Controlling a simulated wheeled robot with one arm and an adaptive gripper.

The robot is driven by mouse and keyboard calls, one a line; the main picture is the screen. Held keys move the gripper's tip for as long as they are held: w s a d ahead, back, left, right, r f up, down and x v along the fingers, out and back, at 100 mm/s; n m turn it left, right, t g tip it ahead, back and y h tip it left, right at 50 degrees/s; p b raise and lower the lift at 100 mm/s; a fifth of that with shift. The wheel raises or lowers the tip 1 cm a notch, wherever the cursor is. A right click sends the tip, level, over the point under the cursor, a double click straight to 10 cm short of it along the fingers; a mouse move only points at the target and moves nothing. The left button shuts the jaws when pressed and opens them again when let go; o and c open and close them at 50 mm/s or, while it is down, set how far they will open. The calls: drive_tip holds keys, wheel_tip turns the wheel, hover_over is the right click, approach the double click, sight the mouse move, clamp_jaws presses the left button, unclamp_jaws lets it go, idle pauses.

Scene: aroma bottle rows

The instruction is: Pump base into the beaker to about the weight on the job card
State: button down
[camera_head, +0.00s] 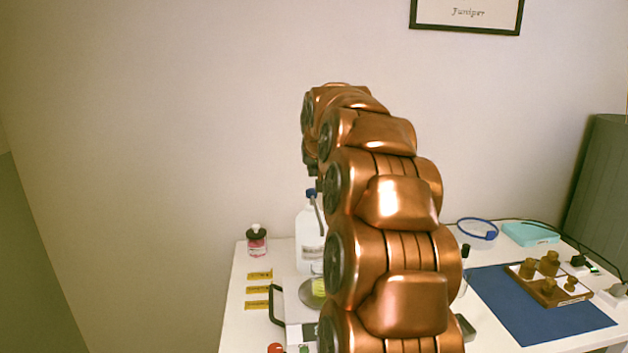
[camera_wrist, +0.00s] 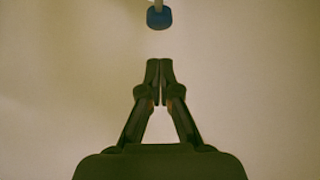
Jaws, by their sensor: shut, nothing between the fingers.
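A white base bottle (camera_head: 309,242) with a blue pump top (camera_head: 311,192) stands upright behind the balance, partly covered by my arm. The pump's blue part also shows in the wrist view (camera_wrist: 158,18), ahead of my fingertips and apart from them in the picture. My gripper (camera_wrist: 160,62) is shut and empty. In the head view it is a dark shape just above the pump top; contact cannot be told. A balance pan (camera_head: 308,294) sits in front of the bottle. A yellow-green patch (camera_head: 319,287) shows on it, perhaps the beaker, mostly hidden. I cannot pick out the job card.
At right are a blue mat (camera_head: 530,318), a wooden block with brass weights (camera_head: 547,282), a blue ring (camera_head: 477,232) and a teal box (camera_head: 530,233). My arm hides the table's middle.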

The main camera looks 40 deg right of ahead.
drive_tip(key=v, duration=0.6)
drive_tip(key=shift+r, duration=0.1)
idle(0.3)
drive_tip(key=s+a+f+n+g+y, duration=0.1)
drive_tip(key=s+a+f, duration=0.2)
drive_tip(key=a+f, duration=0.35)
drive_tip(key=s+a+f+n+g+y, duration=0.2)
drive_tip(key=a+f, duration=0.2)
drive_tip(key=a, duration=0.6)
drive_tip(key=s+a+f+n+g+y, duration=0.1)
drive_tip(key=s+a+f, duration=0.2)
drive_tip(key=a+f, duration=0.35)
drive_tip(key=s+a+f+n+g, duration=0.1)
drive_tip(key=s+a+f+g, duration=0.1)
drive_tip(key=s+a+f, duration=0.45)
drive_tip(key=s+a+f+n+g+y, duration=0.15)
drive_tip(key=s+a, duration=0.25)
drive_tip(key=s, duration=0.6)
drive_tip(key=s+a+f+n+g, duration=0.1)
drive_tip(key=s+a+f+g, duration=0.1)
drive_tip(key=s+a+f, duration=0.45)
wheel_tip(320, 180, up, 17)
drive_tip(key=s+d+p, duration=0.1)
drive_tip(key=p, duration=1.2)
drive_tip(key=shift+s+d, duration=0.15)
drive_tip(key=shift+d, duration=0.25)
